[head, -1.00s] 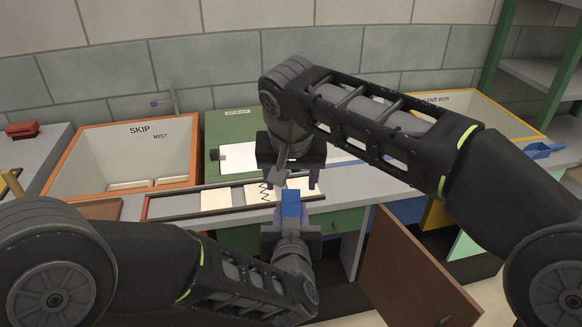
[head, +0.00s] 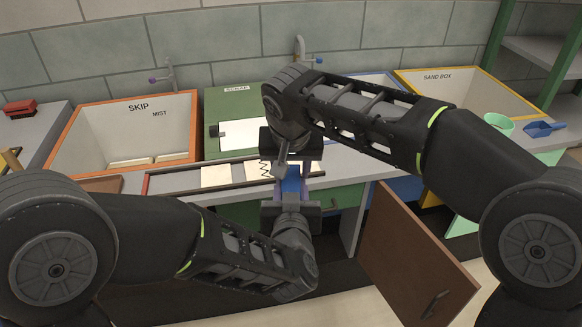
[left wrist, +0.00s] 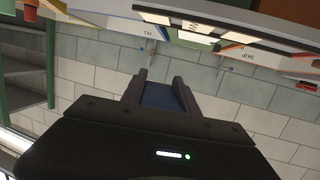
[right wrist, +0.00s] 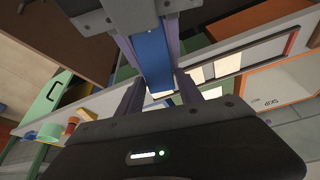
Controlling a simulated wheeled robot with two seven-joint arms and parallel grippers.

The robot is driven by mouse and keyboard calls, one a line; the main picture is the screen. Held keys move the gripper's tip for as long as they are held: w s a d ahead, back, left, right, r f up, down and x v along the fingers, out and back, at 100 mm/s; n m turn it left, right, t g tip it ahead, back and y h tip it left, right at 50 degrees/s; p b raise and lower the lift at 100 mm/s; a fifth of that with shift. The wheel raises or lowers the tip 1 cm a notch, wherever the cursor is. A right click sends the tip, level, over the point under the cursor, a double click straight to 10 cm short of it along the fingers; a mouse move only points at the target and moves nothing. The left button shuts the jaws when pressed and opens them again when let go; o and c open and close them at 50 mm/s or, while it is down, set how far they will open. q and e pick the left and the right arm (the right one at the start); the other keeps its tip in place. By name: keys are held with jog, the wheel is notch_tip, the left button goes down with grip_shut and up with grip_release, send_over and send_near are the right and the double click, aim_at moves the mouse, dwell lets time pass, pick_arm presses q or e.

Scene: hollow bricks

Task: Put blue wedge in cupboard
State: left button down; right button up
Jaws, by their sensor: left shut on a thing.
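The blue wedge (head: 291,183) is held between the fingers of my left gripper (head: 291,196), which points away from me in front of the counter. In the left wrist view the wedge (left wrist: 162,95) shows dark blue between the fingers. My right gripper (head: 290,165) comes from above and beyond. In the right wrist view its fingers (right wrist: 158,80) stand apart on either side of the wedge's far end; whether they touch it is unclear. A brown cupboard door (head: 415,250) stands swung open under the counter; the cupboard's inside is mostly hidden by my left arm.
On the counter are the orange-edged SKIP bin (head: 125,135), a green SCRAP box (head: 230,100) and the yellow-edged SAND BOX (head: 440,80). A green cup (head: 498,123) and blue scoop (head: 543,129) stand at right. The open door juts out toward me.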

grip_shut()
pick_arm(q)
jog(key=c, duration=0.9)
grip_release()
jog(key=shift+o, duration=0.2)
jog(key=v, duration=0.7)
jog(key=shift+s, duration=0.25)
